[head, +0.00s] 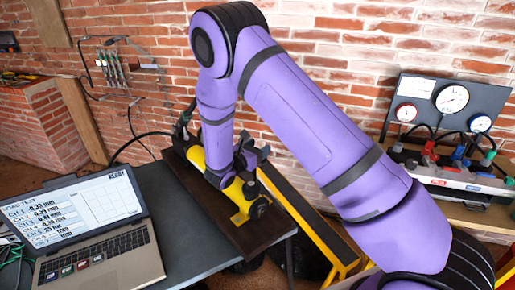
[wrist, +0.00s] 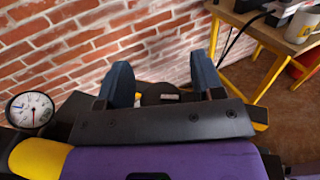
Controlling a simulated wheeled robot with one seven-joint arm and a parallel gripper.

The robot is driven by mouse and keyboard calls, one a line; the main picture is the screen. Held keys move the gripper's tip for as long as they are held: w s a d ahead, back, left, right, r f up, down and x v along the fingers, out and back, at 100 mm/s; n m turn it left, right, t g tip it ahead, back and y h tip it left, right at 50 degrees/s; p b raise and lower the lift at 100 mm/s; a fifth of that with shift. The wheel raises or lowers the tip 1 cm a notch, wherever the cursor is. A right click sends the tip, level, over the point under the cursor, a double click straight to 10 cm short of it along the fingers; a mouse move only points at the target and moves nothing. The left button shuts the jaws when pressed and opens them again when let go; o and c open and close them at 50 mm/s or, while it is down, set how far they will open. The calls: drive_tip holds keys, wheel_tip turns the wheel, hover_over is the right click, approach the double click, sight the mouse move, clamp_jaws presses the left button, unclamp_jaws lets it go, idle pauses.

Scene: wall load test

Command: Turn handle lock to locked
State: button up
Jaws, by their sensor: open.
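A yellow cylinder unit (head: 198,158) lies on a dark board on the table. Part of its yellow body shows at the lower left of the wrist view (wrist: 38,158). My gripper (head: 255,158) is low over the unit's near half in the head view, and my wrist hides part of it. In the wrist view my gripper (wrist: 160,70) has its two blue-grey fingers wide apart. A dark part with a small pale label (wrist: 165,96) shows between and behind them; I cannot tell whether it is the handle lock. Nothing is visibly held.
A round gauge (wrist: 31,109) stands close at the left in the wrist view. A laptop (head: 88,228) is open on the table's left. A gauge panel (head: 445,105) with valves stands at the right. A yellow frame (head: 300,215) is beside the board. A brick wall (head: 330,60) is close behind.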

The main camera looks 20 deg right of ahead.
drive_tip(key=c, duration=0.9)
drive_tip(key=shift+s+a+m+g+y, duration=0.1)
drive_tip(key=shift+s+m+g+y, duration=0.45)
drive_tip(key=shift+m+g, duration=2.75)
drive_tip(key=shift+s+a+m+g+y, duration=0.15)
drive_tip(key=shift+m+g+y, duration=0.55)
drive_tip(key=shift+m+g, duration=2.55)
drive_tip(key=shift+s+m+g+y, duration=0.55)
drive_tip(key=shift+m+g, duration=1.1)
drive_tip(key=shift+g, duration=3.3)
drive_tip(key=shift+w+y, duration=0.1)
drive_tip(key=shift+y, duration=0.3)
drive_tip(key=shift+r, duration=0.1)
